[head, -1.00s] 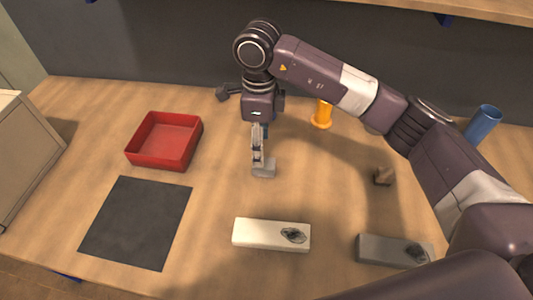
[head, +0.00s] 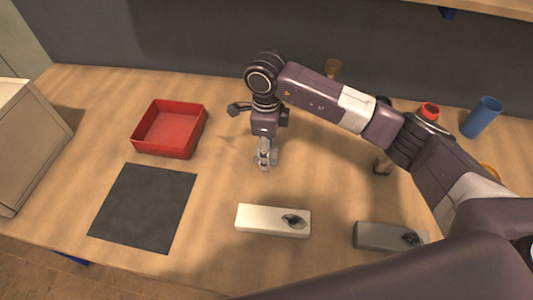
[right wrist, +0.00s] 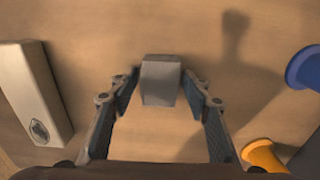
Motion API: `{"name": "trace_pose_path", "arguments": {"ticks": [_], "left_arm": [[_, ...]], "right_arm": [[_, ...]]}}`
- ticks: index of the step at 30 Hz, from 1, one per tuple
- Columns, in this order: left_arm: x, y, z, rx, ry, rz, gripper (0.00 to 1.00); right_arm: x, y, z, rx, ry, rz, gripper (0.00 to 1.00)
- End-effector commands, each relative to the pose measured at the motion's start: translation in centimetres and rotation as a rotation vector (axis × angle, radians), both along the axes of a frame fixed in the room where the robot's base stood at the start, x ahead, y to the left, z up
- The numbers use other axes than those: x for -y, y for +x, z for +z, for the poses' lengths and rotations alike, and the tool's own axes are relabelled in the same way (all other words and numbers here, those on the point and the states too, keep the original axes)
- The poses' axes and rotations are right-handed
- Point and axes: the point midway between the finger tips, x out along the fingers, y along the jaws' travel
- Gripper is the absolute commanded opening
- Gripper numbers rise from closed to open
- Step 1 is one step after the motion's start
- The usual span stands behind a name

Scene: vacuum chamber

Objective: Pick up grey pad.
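A small grey block, which looks like the grey pad (right wrist: 160,80), lies on the wooden table. In the right wrist view it sits between the fingertips of my right gripper (right wrist: 160,88). The fingers are spread, one on each side of it, and a gap shows at least on the right side. In the head view my right gripper (head: 265,160) points down over the pad and hides most of it. My left gripper is not in view.
A red tray (head: 147,142) and a dark mat (head: 144,208) are at left. A white block (head: 262,220) and a larger grey block (head: 375,236), each with a dark patch, lie in front. A blue cup (head: 482,117) stands at the back right.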

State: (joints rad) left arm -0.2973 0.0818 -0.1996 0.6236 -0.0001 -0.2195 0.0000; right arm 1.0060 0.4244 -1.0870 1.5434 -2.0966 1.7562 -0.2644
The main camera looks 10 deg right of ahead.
Motion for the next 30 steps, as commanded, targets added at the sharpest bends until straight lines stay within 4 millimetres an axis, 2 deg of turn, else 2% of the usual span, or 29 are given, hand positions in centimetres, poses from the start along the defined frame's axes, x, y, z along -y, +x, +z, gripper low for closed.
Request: {"name": "trace_pose_path", "arguments": {"ticks": [1,7,14,20,26,30], "left_arm": [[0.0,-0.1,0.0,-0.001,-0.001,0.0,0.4],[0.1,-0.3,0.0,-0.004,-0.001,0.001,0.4],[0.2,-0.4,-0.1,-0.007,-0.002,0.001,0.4],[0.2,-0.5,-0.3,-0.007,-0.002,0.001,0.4],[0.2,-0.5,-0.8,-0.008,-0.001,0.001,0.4],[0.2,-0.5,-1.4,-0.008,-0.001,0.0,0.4]], "right_arm": [[0.0,0.0,0.0,0.0,0.0,0.0,0.37],[0.0,0.0,0.0,0.0,0.0,0.0,0.15],[0.0,0.0,0.1,0.0,0.0,0.0,0.15],[0.0,0.1,1.1,0.002,0.0,0.0,0.15],[0.0,0.2,4.4,0.006,0.001,0.0,0.15],[0.0,0.2,8.1,0.008,0.0,0.001,0.15]]}}
